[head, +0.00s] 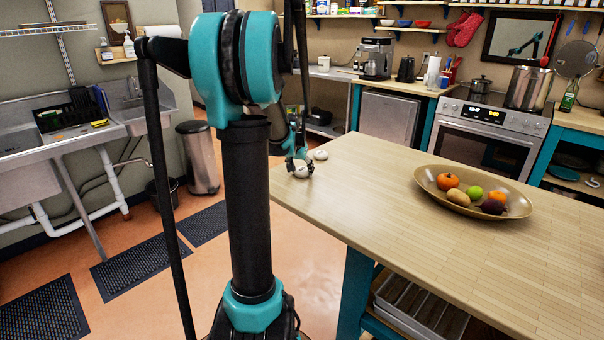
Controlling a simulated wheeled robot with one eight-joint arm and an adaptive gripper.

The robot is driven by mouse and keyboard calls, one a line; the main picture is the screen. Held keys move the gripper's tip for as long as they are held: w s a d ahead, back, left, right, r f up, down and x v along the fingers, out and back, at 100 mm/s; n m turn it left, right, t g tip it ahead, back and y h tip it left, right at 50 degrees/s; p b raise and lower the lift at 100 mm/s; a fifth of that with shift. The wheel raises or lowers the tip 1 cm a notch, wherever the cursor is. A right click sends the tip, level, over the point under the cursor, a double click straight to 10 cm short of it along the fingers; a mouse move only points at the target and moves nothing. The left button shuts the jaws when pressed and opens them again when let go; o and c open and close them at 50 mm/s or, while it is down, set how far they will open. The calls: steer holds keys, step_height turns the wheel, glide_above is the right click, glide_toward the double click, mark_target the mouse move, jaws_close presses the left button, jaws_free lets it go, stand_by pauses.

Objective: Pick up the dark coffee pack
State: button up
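I cannot make out a dark coffee pack in the head view; my own arm hides part of the room. My gripper (300,168) is small and far off, pointing down at the far left corner of the wooden island table (470,265). Its dark fingertips show beside a small white rounded object (300,172). Whether they touch it or are closed on it is too small to tell. A second small white rounded object (320,155) lies just right of the gripper on the table.
A wide bowl of fruit (437,193) stands on the island, with bare tabletop around it. A coffee machine (376,58) stands on the back counter, left of the oven (484,128). A sink (129,117) and bin (198,158) are at the left.

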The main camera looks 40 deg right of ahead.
steer(key=shift+c, duration=1)
steer(key=shift+r, duration=0.15)
